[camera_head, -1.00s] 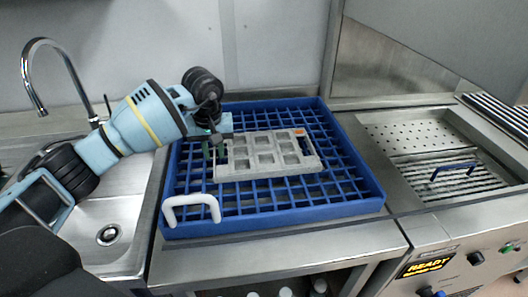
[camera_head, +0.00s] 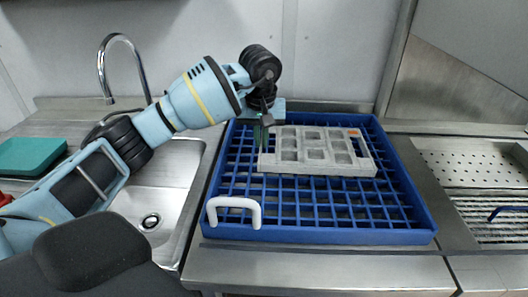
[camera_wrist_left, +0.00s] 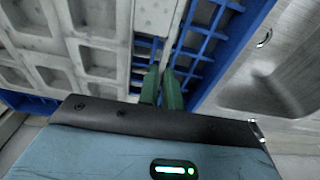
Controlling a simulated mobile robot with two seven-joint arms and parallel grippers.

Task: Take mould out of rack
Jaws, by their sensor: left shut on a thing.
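The mould (camera_head: 316,148), a light grey plate with several square pockets and an orange mark at its far right corner, is over the blue rack (camera_head: 334,236). I cannot tell whether it touches the grid. My left gripper (camera_head: 264,133) is at its left edge. In the left wrist view the green fingers of the left gripper (camera_wrist_left: 163,86) are shut on the rim of the mould (camera_wrist_left: 96,62). The contact itself is partly hidden. My right gripper is in neither view.
A sink with a tap (camera_head: 122,62) is left of the rack, and a green block (camera_head: 30,155) lies at the far left. A white handle (camera_head: 234,204) stands at the rack's front left. A perforated metal basin (camera_head: 480,168) is on the right.

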